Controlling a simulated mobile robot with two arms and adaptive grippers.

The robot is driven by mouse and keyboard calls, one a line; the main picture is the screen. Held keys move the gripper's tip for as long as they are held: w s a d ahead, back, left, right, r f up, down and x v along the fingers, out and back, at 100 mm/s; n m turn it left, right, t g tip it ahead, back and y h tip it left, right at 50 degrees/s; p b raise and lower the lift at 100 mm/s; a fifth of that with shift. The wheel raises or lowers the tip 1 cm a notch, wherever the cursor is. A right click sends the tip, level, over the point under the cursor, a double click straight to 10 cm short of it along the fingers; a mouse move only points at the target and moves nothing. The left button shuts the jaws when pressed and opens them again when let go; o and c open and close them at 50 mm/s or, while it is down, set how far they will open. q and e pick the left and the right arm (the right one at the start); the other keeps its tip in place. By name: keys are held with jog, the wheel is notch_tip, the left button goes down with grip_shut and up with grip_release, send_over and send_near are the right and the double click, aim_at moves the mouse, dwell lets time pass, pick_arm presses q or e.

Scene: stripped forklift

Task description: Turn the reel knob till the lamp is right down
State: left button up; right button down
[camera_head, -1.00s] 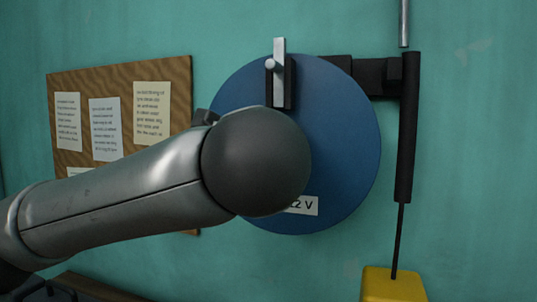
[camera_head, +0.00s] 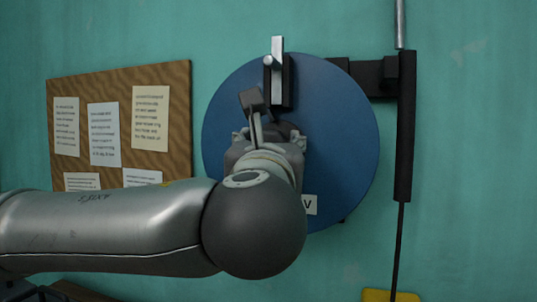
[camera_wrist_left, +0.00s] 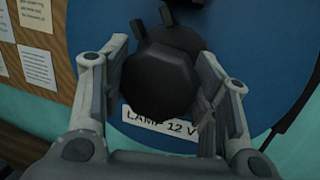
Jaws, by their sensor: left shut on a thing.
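The round blue reel (camera_head: 345,165) is mounted on the green wall. In the left wrist view, the fingers of my left gripper (camera_wrist_left: 163,75) are shut on the dark faceted knob (camera_wrist_left: 160,82), one on each side. A yellow block (camera_head: 390,296), possibly the lamp, hangs on a thin cord (camera_head: 398,245) at the bottom edge, mostly out of view. My right gripper is not in view.
A silver lever (camera_head: 277,55) on a black mount stands at the reel's top. A black bracket (camera_head: 370,78) leads right to a black vertical tube (camera_head: 405,130). A notice board (camera_head: 120,85) with papers hangs left. The wall right of the tube is clear.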

pick_arm(q)
jog(key=m, duration=0.3)
jog(key=shift+f+t+h, duration=0.15)
jog(key=shift+t+h, duration=0.15)
jog(key=shift+h, duration=0.1)
jog(key=shift+m+h+b, duration=0.45)
jog(key=shift+m+h, duration=0.25)
jog(key=shift+m, duration=1.3)
jog(key=shift+d, duration=0.1)
jog(key=o, duration=1)
